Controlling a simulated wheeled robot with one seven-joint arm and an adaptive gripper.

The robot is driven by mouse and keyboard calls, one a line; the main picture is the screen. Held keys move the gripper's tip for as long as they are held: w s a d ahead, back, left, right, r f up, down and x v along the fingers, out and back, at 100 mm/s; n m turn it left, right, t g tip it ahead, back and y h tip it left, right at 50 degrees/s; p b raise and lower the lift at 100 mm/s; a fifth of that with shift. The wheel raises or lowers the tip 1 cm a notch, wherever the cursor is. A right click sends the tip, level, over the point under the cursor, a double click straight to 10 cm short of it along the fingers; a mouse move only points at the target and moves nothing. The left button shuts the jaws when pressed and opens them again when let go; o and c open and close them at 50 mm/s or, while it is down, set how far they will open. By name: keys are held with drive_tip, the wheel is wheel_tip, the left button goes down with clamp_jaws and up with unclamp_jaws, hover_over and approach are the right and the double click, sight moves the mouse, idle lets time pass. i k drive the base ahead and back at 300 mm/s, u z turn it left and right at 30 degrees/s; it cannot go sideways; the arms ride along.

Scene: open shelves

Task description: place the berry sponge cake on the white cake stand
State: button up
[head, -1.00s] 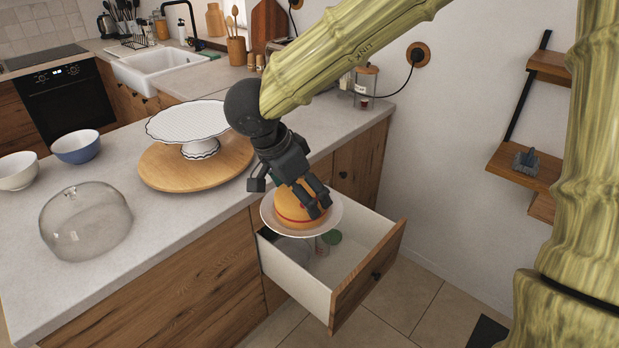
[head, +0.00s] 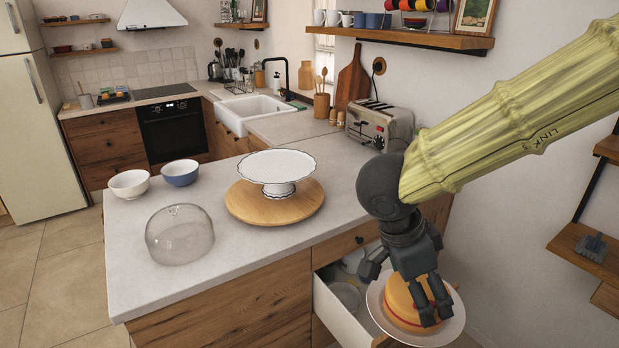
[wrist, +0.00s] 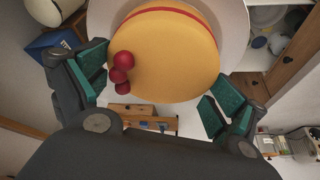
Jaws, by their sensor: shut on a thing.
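My gripper (head: 403,290) is at the lower right of the head view, shut on the berry sponge cake (head: 398,310), a round golden cake with a red filling band. In the wrist view its fingers are at either side of the cake (wrist: 170,55), and several red berries show near the left finger. A white plate (head: 452,330) lies against the cake's underside, held up with it above the open drawer. The white cake stand (head: 277,166), with a dark scalloped rim, is empty. It stands on a round wooden board (head: 245,208) on the counter, left of my gripper.
A clear glass dome (head: 180,236) sits at the counter's front left, with a white bowl (head: 129,184) and a blue bowl (head: 180,172) behind it. A toaster (head: 380,124) stands behind my gripper. The open drawer (head: 340,318) juts out below it.

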sight(277, 165)
drive_tip(key=z, duration=0.4)
drive_tip(key=k, duration=0.9)
drive_tip(key=z, duration=0.6)
drive_tip(key=i, duration=1.25)
drive_tip(key=u, duration=0.4)
drive_tip(key=i, duration=1.1)
drive_tip(key=u, duration=1.6)
drive_tip(key=i, duration=0.6)
drive_tip(key=u, duration=0.5)
